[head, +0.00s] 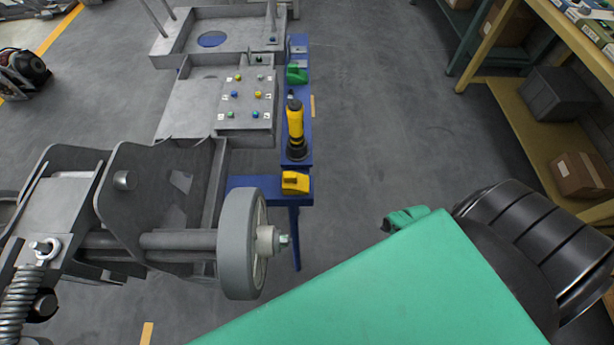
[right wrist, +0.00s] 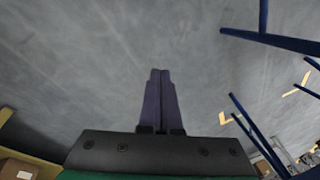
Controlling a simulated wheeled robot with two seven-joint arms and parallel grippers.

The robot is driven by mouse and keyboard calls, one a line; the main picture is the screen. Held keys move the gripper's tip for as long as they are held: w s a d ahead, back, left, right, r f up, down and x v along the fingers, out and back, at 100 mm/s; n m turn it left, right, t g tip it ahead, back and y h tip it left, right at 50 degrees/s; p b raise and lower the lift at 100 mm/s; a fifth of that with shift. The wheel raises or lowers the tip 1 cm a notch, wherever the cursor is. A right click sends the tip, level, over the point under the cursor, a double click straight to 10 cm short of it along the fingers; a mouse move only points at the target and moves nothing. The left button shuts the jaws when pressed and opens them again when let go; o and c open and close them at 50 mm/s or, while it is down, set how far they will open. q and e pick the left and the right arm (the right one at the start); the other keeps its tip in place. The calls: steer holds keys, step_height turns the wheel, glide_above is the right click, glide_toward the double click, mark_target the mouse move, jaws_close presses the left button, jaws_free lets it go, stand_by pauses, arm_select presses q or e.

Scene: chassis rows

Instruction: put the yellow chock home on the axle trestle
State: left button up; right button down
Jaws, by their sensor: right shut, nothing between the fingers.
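A yellow chock (head: 295,182) rests at the near end of a long blue stand (head: 262,184). It is just right of a grey wheel (head: 240,245) on a grey metal axle assembly (head: 160,215). I cannot tell for sure which part is the axle trestle. My right gripper (right wrist: 160,75) is shut and empty over bare floor, its dark fingers together in the right wrist view. In the head view my green right arm comes from the lower right, clear of the chock, and its fingers are not clearly seen. My left gripper is not in view.
A black and yellow tool (head: 296,130) and a green block (head: 297,74) stand farther along the blue stand. A grey panel with coloured knobs (head: 247,115) lies left of it. Shelves with a dark bin (head: 562,92) are at right. The floor between is clear.

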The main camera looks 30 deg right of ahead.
mark_target(299, 181)
steer(key=w+a+r+m+t+y+b, duration=0.1)
steer(key=w+a+r+m+y, duration=0.15)
steer(key=w+r+m, duration=0.45)
steer(key=w+a+r+m+t+y+b, duration=0.1)
steer(key=w+r+m+y, duration=0.2)
steer(key=w+r, duration=0.75)
steer(key=s+a+r+m+y, duration=0.1)
steer(key=a+r+m+y, duration=0.15)
steer(key=a+r, duration=0.55)
steer(key=shift+n+g, duration=0.3)
steer(key=shift+n, duration=0.15)
steer(key=b+x, duration=0.2)
steer(key=x, duration=0.6)
steer(key=shift+w+a+b, duration=0.15)
steer(key=shift+b, duration=0.15)
steer(key=a, duration=0.1)
steer(key=w+a, duration=0.1)
steer(key=a, duration=0.1)
steer(key=shift+w+a, duration=0.1)
steer(key=shift+w, duration=0.15)
steer(key=shift+w+a, duration=0.1)
steer(key=shift+a, duration=0.05)
